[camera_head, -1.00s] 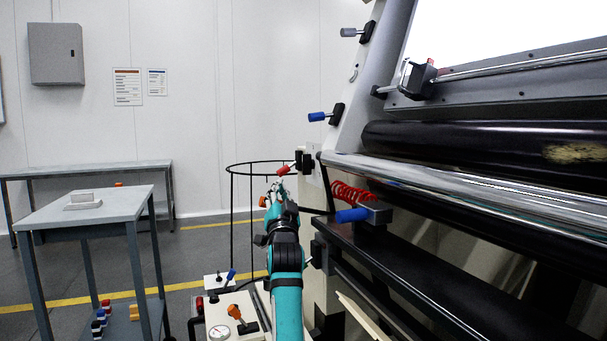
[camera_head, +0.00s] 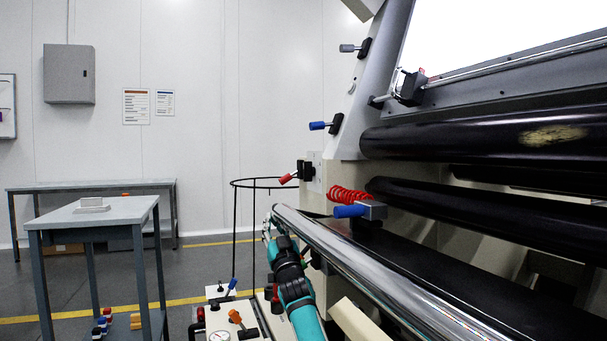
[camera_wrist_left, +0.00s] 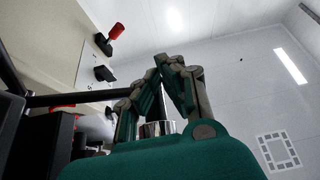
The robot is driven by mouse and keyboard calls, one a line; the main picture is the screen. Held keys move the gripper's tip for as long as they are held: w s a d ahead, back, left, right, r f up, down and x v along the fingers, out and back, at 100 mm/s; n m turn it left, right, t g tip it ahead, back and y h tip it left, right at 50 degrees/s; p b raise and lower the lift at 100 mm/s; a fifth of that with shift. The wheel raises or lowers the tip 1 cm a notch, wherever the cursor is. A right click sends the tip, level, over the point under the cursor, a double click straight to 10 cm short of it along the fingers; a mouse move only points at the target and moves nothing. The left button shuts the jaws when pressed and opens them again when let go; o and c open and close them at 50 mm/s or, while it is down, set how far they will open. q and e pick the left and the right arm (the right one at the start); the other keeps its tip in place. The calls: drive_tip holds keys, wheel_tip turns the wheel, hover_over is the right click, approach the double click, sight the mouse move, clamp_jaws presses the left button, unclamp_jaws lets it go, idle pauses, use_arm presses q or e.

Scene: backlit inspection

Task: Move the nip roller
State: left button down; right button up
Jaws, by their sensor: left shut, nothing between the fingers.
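The shiny chrome roller, seemingly the nip roller (camera_head: 365,265), slants down from the machine's near side toward the bottom right in the head view. It lies in front of and lower than the black rollers. My left gripper (camera_head: 269,226) is at the roller's far left end, beside or under it; contact cannot be told. In the left wrist view my left gripper (camera_wrist_left: 162,62) has its fingertips together and empty. A small shiny cylinder (camera_wrist_left: 157,128), perhaps the roller's end, shows behind the fingers, partly hidden. My right gripper is not in view.
Two black rollers (camera_head: 480,140) stay in the machine above. A red coiled hose (camera_head: 348,195), a blue handle (camera_head: 350,211) and a red-knobbed lever (camera_head: 287,178) stick out near the roller. A black wire ring stand (camera_head: 234,220) and grey table (camera_head: 95,213) stand left.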

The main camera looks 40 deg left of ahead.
use_arm(q)
wheel_tip(320, 180, down, 9)
drive_tip(key=n+g+y, duration=0.1)
drive_tip(key=n+g, duration=0.4)
drive_tip(key=n, duration=0.2)
drive_tip(key=shift+w+d+p, duration=0.2)
drive_tip(key=shift+w+p, duration=0.05)
drive_tip(key=shift+p, duration=0.05)
drive_tip(key=shift+f, duration=0.15)
